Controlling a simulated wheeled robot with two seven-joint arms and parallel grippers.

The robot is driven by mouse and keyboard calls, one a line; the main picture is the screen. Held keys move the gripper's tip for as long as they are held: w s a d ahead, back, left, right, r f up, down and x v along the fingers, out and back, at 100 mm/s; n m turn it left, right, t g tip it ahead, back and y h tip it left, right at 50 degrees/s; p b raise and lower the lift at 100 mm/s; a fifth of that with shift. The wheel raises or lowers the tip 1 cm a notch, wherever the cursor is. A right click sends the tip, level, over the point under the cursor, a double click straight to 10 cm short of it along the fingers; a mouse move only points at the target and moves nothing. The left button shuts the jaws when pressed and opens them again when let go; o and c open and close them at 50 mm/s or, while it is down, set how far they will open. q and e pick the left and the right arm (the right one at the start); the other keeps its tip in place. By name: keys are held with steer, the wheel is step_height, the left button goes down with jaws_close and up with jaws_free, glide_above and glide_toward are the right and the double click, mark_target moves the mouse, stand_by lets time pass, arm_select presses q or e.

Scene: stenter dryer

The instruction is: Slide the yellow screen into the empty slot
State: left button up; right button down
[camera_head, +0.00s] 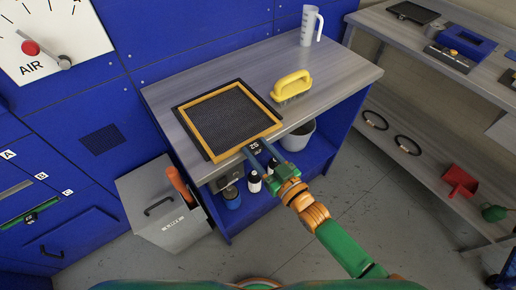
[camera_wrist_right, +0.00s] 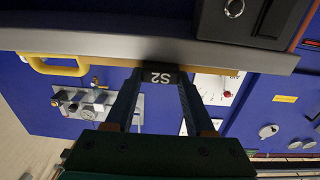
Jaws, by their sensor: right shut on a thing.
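The yellow screen (camera_head: 226,118), a yellow frame with dark mesh and a dark outer border, is at the front left of the grey bench top, in the head view. Whether it rests on the bench or is slightly above is unclear. My right gripper (camera_head: 259,153) is shut on its black front tab; the tab, marked S2 (camera_wrist_right: 160,76), shows between the fingers in the right wrist view. Slots marked A, B and C are on the blue machine front at left. A slot with a green-and-black piece (camera_head: 36,212) is below; another thin slot (camera_head: 15,190) is above it. My left gripper is not in view.
A yellow-handled brush (camera_head: 291,86) and a white jug (camera_head: 311,26) stand on the bench (camera_head: 350,75). A grey lidded bin (camera_head: 150,205) stands between bench and machine. A bucket (camera_head: 298,135) and bottles are under the bench. The floor at front is clear.

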steer(key=shift+p+v, duration=1.15)
steer(key=shift+v, duration=1.55)
steer(key=shift+c, duration=0.9)
jaws_free()
